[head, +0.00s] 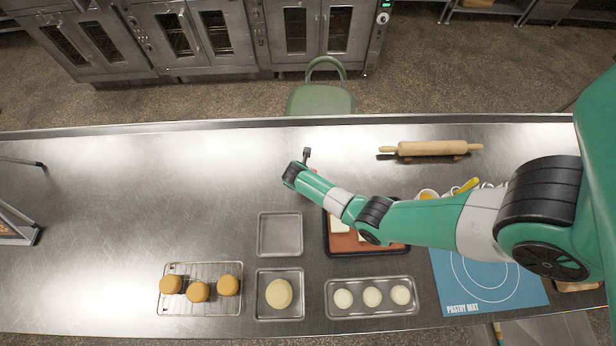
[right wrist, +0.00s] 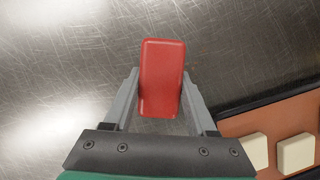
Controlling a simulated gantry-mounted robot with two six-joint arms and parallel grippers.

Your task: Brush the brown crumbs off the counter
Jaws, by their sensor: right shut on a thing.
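My right gripper (right wrist: 160,76) is shut on a smooth red thing (right wrist: 162,70) in the right wrist view. The red thing is a rounded block that may be the brush's handle; bristles are not visible. In the head view my right arm reaches across from the right. My left gripper is out of view.
A brown board (head: 372,246) with pale blocks lies under my right forearm. In front are an empty tray (head: 261,235), dough trays, a wire rack (head: 234,305) of buns and a blue pastry mat (head: 525,292). A rolling pin (head: 430,148) lies behind. The counter's left is mostly clear.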

